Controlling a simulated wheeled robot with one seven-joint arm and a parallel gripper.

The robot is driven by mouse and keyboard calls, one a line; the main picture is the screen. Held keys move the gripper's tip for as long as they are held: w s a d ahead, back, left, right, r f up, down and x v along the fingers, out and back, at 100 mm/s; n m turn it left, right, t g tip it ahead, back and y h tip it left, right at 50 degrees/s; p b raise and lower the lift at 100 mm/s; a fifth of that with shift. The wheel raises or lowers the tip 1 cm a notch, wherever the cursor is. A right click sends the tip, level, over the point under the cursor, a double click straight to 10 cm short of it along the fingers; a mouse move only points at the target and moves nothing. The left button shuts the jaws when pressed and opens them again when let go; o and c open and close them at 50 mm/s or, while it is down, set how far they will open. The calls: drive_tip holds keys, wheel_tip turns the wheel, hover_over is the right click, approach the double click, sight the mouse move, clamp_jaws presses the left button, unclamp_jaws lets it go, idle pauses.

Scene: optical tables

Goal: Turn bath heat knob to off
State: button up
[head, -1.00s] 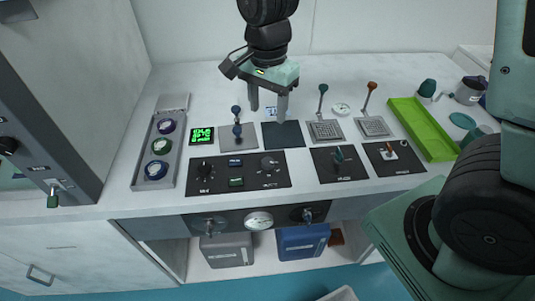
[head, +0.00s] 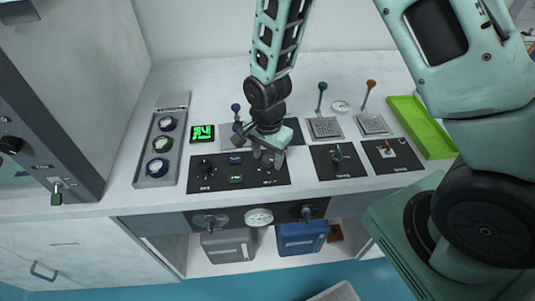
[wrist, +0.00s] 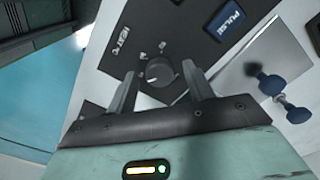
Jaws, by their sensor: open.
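The heat knob (wrist: 160,73) is a round dark knob on a black control panel (head: 215,184), beside "HEAT °C" lettering in the wrist view. My gripper (head: 268,158) is over the right end of this panel in the head view. It is open, with its two fingers (wrist: 166,76) on either side of the knob in the wrist view. I cannot tell whether they touch it. In the head view the fingers largely hide the knob. Its exact setting is too small to read.
A blue PULSE button (wrist: 228,18) and a blue-ended lever (wrist: 283,96) are near the knob. Another knob (head: 205,164) sits at the panel's left end. A green display (head: 202,133), a gauge tray (head: 154,184), two switch panels (head: 325,172) and a green tray (head: 436,148) surround it.

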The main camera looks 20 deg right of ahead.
drive_tip(key=shift+f, duration=0.15)
drive_tip(key=shift+c, duration=0.3)
drive_tip(key=c, duration=0.9)
